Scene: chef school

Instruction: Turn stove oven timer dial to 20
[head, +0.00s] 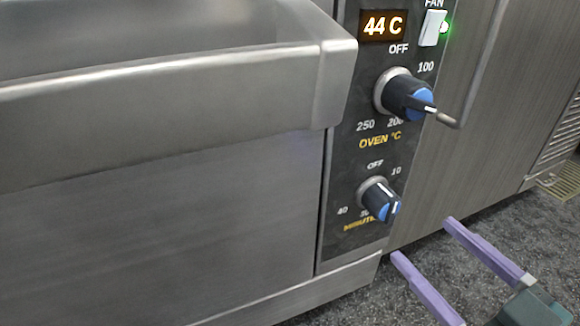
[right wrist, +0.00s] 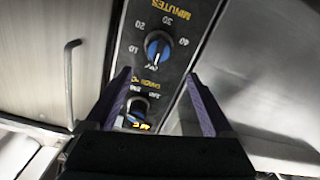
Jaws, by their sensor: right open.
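The timer dial (head: 380,200), a black knob with a blue face and white line, is low on the black control panel (head: 345,215), above the MINUTES label.
The oven temperature dial (head: 408,95) is above the timer dial, with the 44 C display (head: 383,25) and lit fan switch (head: 433,28) higher up. A steel oven door (head: 150,220) lies left, and a steel cabinet (head: 470,130) with a handle right. The floor below is clear.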

